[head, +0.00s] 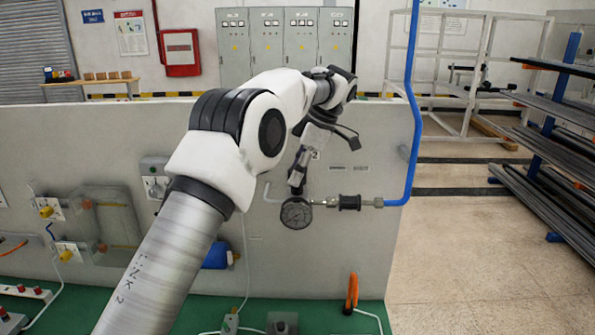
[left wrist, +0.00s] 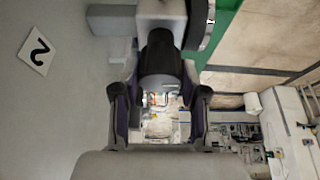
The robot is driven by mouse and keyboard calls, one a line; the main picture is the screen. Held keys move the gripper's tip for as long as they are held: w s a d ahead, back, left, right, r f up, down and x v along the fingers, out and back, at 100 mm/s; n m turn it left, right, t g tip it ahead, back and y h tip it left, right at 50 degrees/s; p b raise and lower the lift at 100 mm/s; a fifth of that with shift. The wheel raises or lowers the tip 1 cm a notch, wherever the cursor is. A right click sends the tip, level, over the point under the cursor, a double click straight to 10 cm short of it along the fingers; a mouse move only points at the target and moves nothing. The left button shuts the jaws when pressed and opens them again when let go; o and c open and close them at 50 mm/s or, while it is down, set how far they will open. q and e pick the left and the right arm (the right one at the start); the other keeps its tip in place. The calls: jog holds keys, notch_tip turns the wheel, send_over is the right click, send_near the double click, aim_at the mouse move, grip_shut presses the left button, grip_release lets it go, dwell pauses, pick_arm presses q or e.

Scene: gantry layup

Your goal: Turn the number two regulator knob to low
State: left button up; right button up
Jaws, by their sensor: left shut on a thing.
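The regulator on the grey panel has a round pressure gauge (head: 296,213) on its front. A number 2 label (head: 315,155) is on the panel just above it, and the label also shows in the left wrist view (left wrist: 37,52). My left gripper (head: 297,182) is at the regulator, above the gauge. In the left wrist view its two fingers (left wrist: 160,94) are on either side of the black knob (left wrist: 160,62), shut on it. The knob's setting marks cannot be read. My right gripper is not in view.
A blue pipe (head: 411,120) runs down at the panel's right edge to a black fitting (head: 350,202) beside the regulator. A clear box (head: 108,215) and several valves are on the panel at left.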

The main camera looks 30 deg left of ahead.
pick_arm(q)
jog(key=o, duration=1.1)
jog(key=shift+o, duration=0.2)
